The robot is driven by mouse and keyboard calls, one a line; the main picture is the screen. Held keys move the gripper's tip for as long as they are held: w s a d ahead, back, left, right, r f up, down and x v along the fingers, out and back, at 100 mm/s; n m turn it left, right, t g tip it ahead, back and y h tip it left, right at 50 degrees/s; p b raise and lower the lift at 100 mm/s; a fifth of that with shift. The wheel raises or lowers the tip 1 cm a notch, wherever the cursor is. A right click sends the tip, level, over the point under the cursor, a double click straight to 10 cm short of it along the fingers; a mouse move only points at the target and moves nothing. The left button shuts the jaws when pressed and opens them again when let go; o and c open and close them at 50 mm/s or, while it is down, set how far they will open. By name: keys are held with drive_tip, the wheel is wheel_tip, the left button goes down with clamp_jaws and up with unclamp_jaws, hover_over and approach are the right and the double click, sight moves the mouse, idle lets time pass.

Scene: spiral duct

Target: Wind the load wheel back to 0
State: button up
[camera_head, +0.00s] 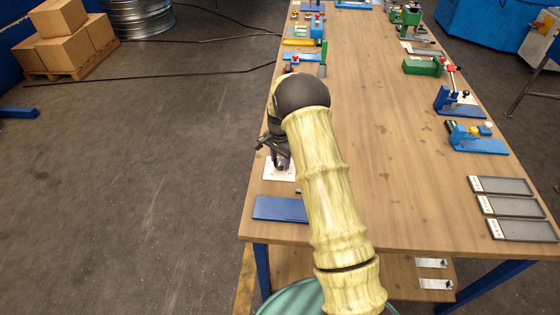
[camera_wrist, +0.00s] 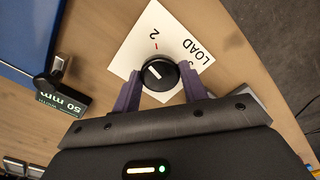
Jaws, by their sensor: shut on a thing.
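The load wheel (camera_wrist: 160,74) is a small round black knob with a white pointer line, on a white card (camera_wrist: 148,35) in the wrist view. The card reads LOAD, with a 2 and a partly covered figure beside it; no 0 shows. The pointer line slants toward the upper left of the picture. My gripper (camera_wrist: 160,82) has its two purple fingers on either side of the knob and is shut on it. In the head view my gripper (camera_head: 280,160) is over the white card (camera_head: 276,175) at the table's left edge; my arm hides the knob there.
A dark green block marked 50 mm WIDTH (camera_wrist: 62,98) and a blue part (camera_wrist: 28,35) lie left of the card in the wrist view. A blue plate (camera_head: 280,208) lies nearer on the wooden table (camera_head: 400,210). Grey trays (camera_head: 502,186) are at right; the table's middle is clear.

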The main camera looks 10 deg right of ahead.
drive_tip(key=n, duration=0.4)
drive_tip(key=shift+w+r+n+b, duration=0.1)
drive_tip(key=shift+n+b, duration=0.2)
drive_tip(key=shift+b, duration=0.05)
drive_tip(key=n, duration=0.4)
drive_tip(key=shift+n, duration=0.3)
drive_tip(key=n, duration=0.4)
drive_tip(key=shift+n, duration=0.3)
drive_tip(key=n, duration=0.4)
drive_tip(key=shift+r, duration=0.1)
drive_tip(key=n, duration=0.4)
drive_tip(key=n+p, duration=0.1)
drive_tip(key=n, duration=0.3)
drive_tip(key=shift+n, duration=0.3)
drive_tip(key=n+p, duration=0.1)
drive_tip(key=n, duration=0.3)
drive_tip(key=shift+n, duration=0.3)
drive_tip(key=shift+a+n+p, duration=0.1)
drive_tip(key=shift+n+p, duration=0.35)
drive_tip(key=shift+n, duration=1.25)
